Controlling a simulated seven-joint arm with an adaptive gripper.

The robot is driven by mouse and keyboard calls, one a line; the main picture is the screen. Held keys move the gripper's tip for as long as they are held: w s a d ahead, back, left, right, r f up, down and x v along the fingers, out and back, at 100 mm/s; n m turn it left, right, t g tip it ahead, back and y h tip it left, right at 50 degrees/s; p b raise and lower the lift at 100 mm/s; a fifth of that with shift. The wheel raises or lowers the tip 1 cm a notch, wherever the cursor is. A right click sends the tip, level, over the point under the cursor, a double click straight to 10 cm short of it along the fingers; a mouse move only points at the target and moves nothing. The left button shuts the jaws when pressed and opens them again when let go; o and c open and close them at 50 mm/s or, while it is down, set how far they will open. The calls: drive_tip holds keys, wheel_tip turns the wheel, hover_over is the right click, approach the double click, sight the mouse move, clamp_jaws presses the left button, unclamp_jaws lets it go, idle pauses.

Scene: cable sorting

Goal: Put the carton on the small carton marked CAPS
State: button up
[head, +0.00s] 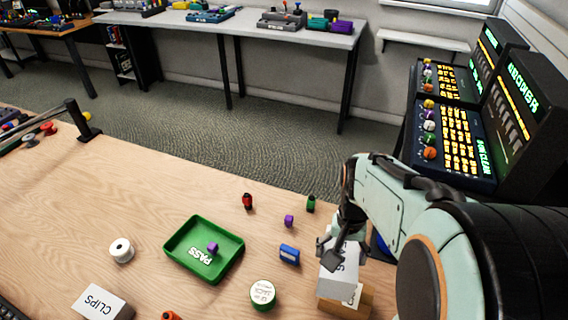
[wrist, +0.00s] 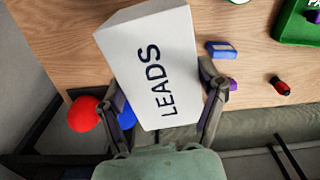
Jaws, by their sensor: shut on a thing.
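My gripper (head: 338,252) is shut on a white-topped carton (head: 340,282). In the wrist view, the carton (wrist: 150,60) reads LEADS and sits between the two fingers of my gripper (wrist: 163,82). In the head view, a small brown carton with a white label (head: 345,306) shows just below the held carton. The small carton is hidden in the wrist view.
A carton marked CLIPS (head: 100,302) lies at the front left. A green PASS tray (head: 178,262) holds a purple piece. A round tin (head: 262,294), a blue block (head: 289,254) and a white spool (head: 121,250) stand nearby. The left of the table is mostly clear.

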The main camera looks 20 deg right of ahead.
drive_tip(key=shift+m, duration=0.8)
drive_tip(key=d+f, duration=0.1)
drive_tip(key=f, duration=0.1)
drive_tip(key=s+d+f, duration=0.1)
drive_tip(key=f, duration=0.2)
drive_tip(key=s+d+f, duration=0.1)
drive_tip(key=f, duration=0.2)
drive_tip(key=shift+d, duration=0.15)
drive_tip(key=shift+f, duration=0.1)
drive_tip(key=o, duration=1.2)
drive_tip(key=shift+s, duration=0.1)
